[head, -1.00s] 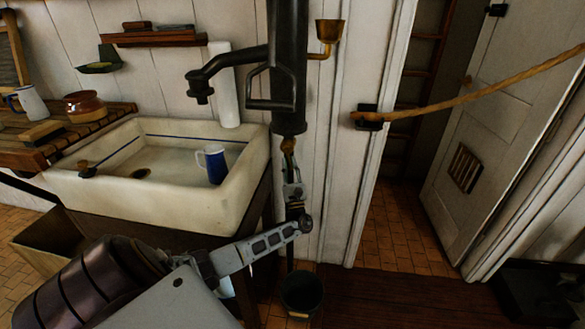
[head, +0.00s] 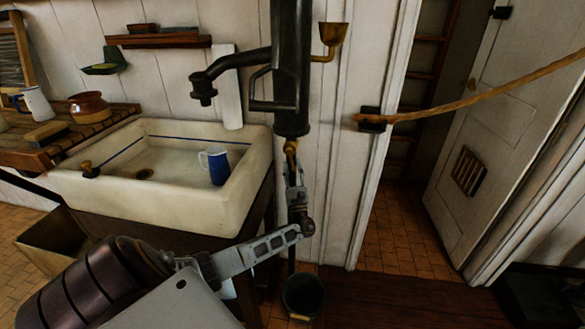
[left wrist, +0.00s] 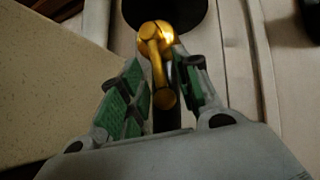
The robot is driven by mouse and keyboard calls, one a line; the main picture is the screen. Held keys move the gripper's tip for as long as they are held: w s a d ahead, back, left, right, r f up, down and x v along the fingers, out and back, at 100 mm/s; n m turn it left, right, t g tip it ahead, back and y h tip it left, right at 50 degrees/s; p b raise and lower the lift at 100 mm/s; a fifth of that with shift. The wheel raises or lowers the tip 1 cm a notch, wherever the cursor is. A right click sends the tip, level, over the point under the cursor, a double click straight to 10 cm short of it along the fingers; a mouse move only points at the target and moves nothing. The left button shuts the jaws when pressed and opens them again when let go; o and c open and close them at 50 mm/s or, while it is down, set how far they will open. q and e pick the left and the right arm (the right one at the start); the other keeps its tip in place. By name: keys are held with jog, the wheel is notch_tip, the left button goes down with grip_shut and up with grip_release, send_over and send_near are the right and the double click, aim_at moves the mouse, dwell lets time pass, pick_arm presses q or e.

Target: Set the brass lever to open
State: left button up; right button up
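The brass lever (head: 291,148) hangs at the bottom of the thick black pump pipe (head: 292,70), to the right of the sink. In the left wrist view the lever (left wrist: 157,62) points down toward the camera, with a rounded end. My left gripper (head: 294,170) reaches up from below to the lever. In the left wrist view its two green-padded fingers (left wrist: 160,88) stand apart, one on each side of the lever. A gap shows between the lever and the left finger; the right finger is very close, and I cannot tell if it touches. My right gripper is not in view.
The white sink (head: 240,190) with a blue mug (head: 217,168) stands left of the pipe. A dark bucket (head: 303,293) is on the floor below. A rope (head: 470,98) crosses the doorway at right. A black spout (head: 225,65) juts out over the sink.

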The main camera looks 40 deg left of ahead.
pick_arm(q)
jog(key=v, duration=1.1)
jog(key=shift+d+f, duration=0.15)
jog(key=shift+c, duration=0.3)
